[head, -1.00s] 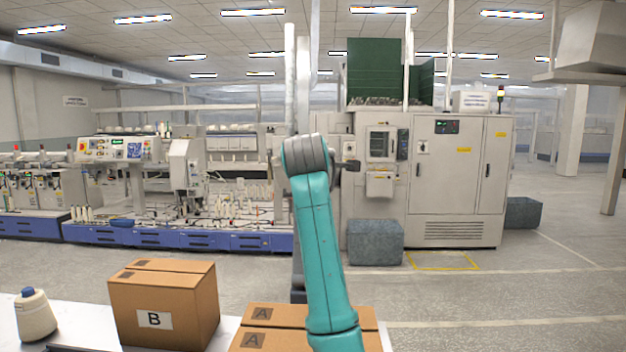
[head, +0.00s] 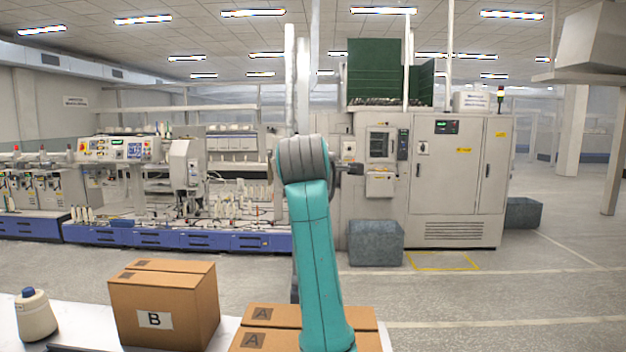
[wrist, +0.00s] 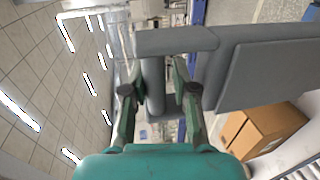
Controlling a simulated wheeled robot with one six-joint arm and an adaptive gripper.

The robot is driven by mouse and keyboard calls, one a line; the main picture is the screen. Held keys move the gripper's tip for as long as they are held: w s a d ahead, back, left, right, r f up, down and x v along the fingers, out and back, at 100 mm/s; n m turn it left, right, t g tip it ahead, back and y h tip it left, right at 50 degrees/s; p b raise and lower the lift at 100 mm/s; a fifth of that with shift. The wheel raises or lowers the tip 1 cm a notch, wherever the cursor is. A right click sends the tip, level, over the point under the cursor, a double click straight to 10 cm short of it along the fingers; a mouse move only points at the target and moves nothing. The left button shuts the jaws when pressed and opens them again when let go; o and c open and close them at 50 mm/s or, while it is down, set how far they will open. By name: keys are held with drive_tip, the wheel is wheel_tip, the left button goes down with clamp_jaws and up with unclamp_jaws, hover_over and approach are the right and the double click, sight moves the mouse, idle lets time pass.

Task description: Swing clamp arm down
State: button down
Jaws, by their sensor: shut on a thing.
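In the wrist view my gripper (wrist: 158,88) has its two dark green fingers on either side of a grey bar (wrist: 154,76), which I take to be the clamp arm. It is shut on this bar. The bar meets a larger grey body (wrist: 185,40) that runs across the picture, with a flat grey panel (wrist: 275,72) at its right. The wrist picture is turned, with the ceiling at left. In the head view my teal arm hides the gripper and the clamp, and only a tall pale post (head: 303,85) shows behind it.
Cardboard boxes marked B (head: 165,305) and A (head: 255,341) stand on the white table, with a thread cone (head: 35,318) at left. One box (wrist: 265,130) also shows in the wrist view. Machines and a grey cabinet (head: 457,185) stand beyond open floor.

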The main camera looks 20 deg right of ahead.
drive_tip(key=s+a+f, duration=0.1)
drive_tip(key=s+a, duration=0.1)
drive_tip(key=s, duration=0.5)
drive_tip(key=shift+s+a+f, duration=0.15)
drive_tip(key=shift+s+a, duration=0.05)
drive_tip(key=shift+s, duration=0.05)
drive_tip(key=c, duration=1.1)
unclamp_jaws()
drive_tip(key=shift+s+r, duration=0.1)
drive_tip(key=shift+r, duration=0.15)
drive_tip(key=shift+s+a+f, duration=0.5)
drive_tip(key=shift+s+a, duration=0.4)
drive_tip(key=shift+s, duration=1.8)
drive_tip(key=shift+s+a+f, duration=0.45)
drive_tip(key=shift+s+a, duration=0.4)
drive_tip(key=shift+s, duration=1.85)
drive_tip(key=shift+s+a+f, duration=0.5)
drive_tip(key=shift+s+a, duration=0.4)
drive_tip(key=shift+s, duration=1.8)
